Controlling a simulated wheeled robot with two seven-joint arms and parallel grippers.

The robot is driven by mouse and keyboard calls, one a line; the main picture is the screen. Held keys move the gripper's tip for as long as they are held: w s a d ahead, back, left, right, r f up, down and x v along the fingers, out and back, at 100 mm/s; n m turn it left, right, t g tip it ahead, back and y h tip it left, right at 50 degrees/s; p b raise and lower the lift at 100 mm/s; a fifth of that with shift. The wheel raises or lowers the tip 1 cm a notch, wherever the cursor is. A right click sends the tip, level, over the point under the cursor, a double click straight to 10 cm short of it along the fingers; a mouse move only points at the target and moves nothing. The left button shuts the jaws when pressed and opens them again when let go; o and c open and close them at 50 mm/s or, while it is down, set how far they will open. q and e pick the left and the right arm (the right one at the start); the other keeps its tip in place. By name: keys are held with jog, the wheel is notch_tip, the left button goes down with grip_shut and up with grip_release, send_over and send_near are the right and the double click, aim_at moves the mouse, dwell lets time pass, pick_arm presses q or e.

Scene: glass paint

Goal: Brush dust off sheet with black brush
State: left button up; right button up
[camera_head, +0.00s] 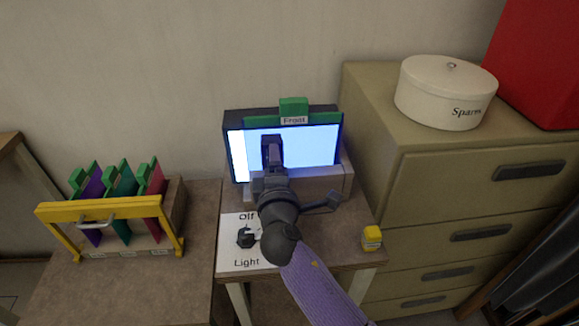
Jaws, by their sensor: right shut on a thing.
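My right gripper (273,155) reaches up from below, in front of the sheet, and is shut on a dark thing that looks like the black brush (271,142). The gripper and arm hide most of the brush and part of the sheet. I cannot tell whether the brush touches the sheet, and no dust is clear. My left gripper is out of view.
A black knob (245,237) sits on a white "Off / Light" panel. A yellow jar (372,238) stands at the table's right. A yellow-barred rack (110,211) with coloured sheets stands left. Drawers (480,185) at right carry a "Spares" tin (440,95) and red box (545,65).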

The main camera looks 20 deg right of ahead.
jog(key=shift+w+a+r, duration=0.1)
jog(key=shift+w+a, duration=0.1)
jog(key=shift+a, duration=0.3)
jog(key=shift+p+v, duration=0.4)
jog(key=shift+v, duration=2.55)
jog(key=v, duration=0.3)
